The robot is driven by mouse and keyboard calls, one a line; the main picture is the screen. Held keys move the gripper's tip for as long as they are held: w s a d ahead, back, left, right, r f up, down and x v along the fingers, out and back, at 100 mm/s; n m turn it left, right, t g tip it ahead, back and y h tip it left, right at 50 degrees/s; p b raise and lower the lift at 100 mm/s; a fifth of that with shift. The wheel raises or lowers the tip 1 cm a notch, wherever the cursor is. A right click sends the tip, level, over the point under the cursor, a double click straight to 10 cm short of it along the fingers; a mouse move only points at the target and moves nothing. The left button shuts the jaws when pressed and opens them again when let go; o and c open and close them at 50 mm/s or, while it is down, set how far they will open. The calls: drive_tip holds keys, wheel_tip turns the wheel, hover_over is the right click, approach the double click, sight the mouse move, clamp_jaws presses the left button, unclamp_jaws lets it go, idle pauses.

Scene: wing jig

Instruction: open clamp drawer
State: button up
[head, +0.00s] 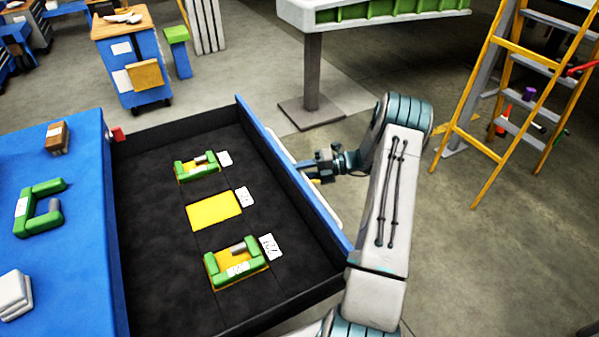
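The clamp drawer (300,262) stands pulled out from the blue cabinet (75,240), its black inside in full view. Two green clamps lie in it on yellow patches, one at the far end (184,171) and one at the near end (238,271). A bare yellow patch (213,211) lies between them. A pale handle bar (327,208) runs along the outside of the drawer's blue front. My gripper (308,171) is at the far part of this handle, outside the front. Its fingertips are small and partly hidden, so I cannot tell whether they hold the bar.
A third green clamp (28,212), a brown block (57,137) and a white stack (14,295) are on the cabinet top. A yellow ladder (490,75) stands at the right. A pedestal (312,75) stands behind the drawer.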

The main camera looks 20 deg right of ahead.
drive_tip(key=b+v, duration=0.2)
drive_tip(key=v, duration=1.2)
drive_tip(key=shift+b, duration=0.35)
drive_tip(key=shift+a, duration=0.1)
